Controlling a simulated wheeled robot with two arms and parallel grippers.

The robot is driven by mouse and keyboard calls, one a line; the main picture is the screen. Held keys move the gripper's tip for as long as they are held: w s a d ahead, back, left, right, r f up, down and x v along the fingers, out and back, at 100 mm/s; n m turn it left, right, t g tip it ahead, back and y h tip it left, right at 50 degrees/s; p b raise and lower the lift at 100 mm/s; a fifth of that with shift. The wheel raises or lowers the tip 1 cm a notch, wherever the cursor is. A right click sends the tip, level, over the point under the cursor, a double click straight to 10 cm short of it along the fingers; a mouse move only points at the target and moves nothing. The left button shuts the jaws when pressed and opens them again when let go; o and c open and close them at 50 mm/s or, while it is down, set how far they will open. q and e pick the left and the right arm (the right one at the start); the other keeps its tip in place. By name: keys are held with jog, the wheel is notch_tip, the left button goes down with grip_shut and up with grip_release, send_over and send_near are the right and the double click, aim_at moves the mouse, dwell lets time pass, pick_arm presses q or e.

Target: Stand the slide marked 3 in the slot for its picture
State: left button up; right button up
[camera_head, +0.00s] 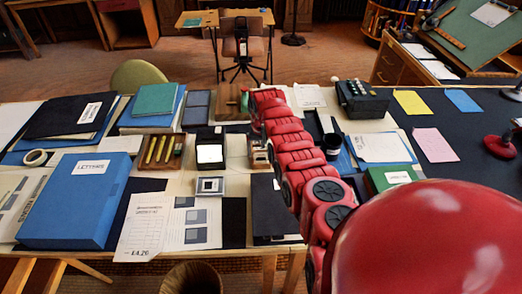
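A small square piece with a pale frame and dark centre (210,186) lies on the near table; it looks like a slide, but I cannot read a number on it. Behind it is a black case with a white face (210,153). A printed sheet with grey square pictures (190,222) lies in front. I cannot make out the slide marked 3 or its slot for certain. My red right arm reaches from the lower right over the table. My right gripper (252,108) is at its far end, too small and covered to read. My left gripper is out of view.
A big blue box file (75,200) fills the left. A wooden tray with yellow pieces (162,152) sits beside it. Coloured cards lie on the dark mat (480,150).

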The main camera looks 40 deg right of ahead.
jog(key=shift+o, duration=0.3)
jog(key=shift+r, duration=0.5)
notch_tip(320, 180, up, 16)
jog(key=s+a+p, duration=0.1)
jog(key=shift+s, duration=0.35)
jog(key=shift+r, duration=0.1)
